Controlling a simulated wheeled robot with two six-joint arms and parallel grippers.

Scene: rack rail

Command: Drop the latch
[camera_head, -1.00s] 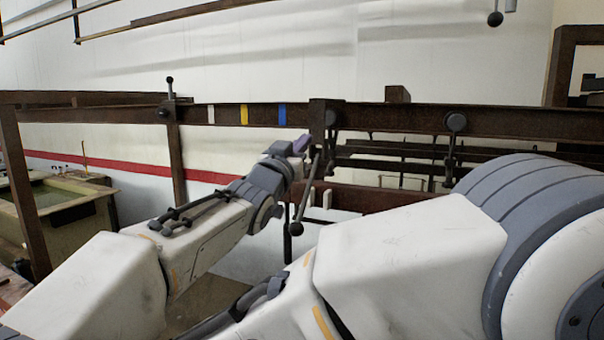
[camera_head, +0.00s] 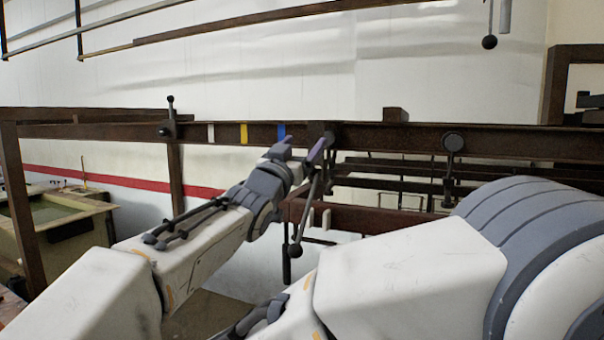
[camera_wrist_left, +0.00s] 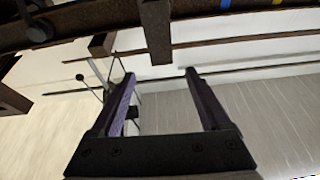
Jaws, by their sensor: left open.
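A long dark brown rail (camera_head: 380,137) crosses the head view, with white, yellow and blue marks on it. A short dark lever with a knob (camera_head: 170,115) stands upright on the rail at the left. Another dark lever (camera_head: 297,235) slants down below the rail, ending in a ball. I cannot tell which lever is the latch. My left gripper (camera_head: 301,150) is open in front of the rail, just right of the blue mark. In the left wrist view, its two purple fingers (camera_wrist_left: 157,76) are apart, with nothing gripped. A brown post end (camera_wrist_left: 156,35) shows beyond them. My right gripper is not in view.
A round-headed fitting (camera_head: 453,143) with a hanging piece sits farther right on the rail. A brown frame post (camera_head: 20,215) and an open tank (camera_head: 60,228) stand at the left. Dark bars hang overhead, with a ball-ended rod (camera_head: 489,42) at top right.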

